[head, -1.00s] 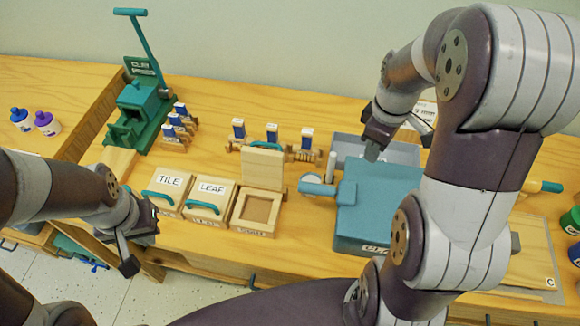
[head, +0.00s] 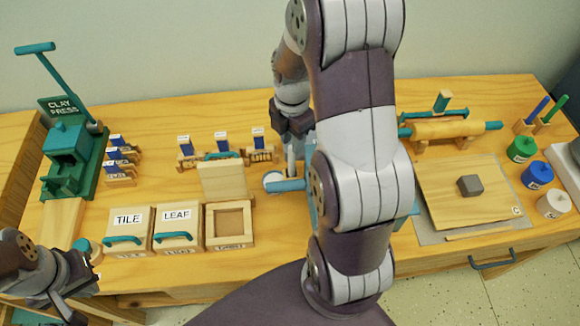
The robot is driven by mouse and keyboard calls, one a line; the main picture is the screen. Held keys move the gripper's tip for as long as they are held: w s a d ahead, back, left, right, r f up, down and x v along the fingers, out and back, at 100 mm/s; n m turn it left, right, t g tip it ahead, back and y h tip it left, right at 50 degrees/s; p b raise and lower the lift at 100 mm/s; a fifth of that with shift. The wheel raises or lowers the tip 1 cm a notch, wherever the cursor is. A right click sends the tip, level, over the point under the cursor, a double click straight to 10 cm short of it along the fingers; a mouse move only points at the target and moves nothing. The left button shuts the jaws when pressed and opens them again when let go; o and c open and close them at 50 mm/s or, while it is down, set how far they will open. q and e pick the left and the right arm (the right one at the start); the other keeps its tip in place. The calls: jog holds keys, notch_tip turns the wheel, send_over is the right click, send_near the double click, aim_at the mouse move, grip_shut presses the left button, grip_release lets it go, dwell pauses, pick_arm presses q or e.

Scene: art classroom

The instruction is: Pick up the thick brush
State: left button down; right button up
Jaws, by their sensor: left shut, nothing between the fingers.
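I cannot surely tell which thing is the thick brush. Two upright handles, a blue one (head: 538,108) and a green one (head: 554,108), stand in small wooden holders at the far right; their tips are too small to make out. My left gripper (head: 80,290) is at the lower left, by the table's front edge, shut and empty, well away from those handles. My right gripper (head: 294,132) hangs over the middle of the table, left of the handles, near a pale upright cylinder (head: 291,155). Its fingers are too dark and small to read.
My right arm hides much of the teal machine (head: 285,186). Lidded boxes, TILE (head: 128,230) and LEAF (head: 178,228), stand left of centre. A rolling pin (head: 445,130), a board with a grey block (head: 470,186), and green (head: 521,149), blue (head: 537,175) and white pots (head: 553,204) are right.

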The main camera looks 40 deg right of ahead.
aim_at(291, 167)
jog(key=f, duration=0.4)
jog(key=shift+s+a+f, duration=0.15)
jog(key=shift+s+f, duration=0.05)
jog(key=shift+s, duration=0.05)
jog(key=shift+w+f, duration=0.15)
jog(key=shift+f, duration=0.35)
grip_shut()
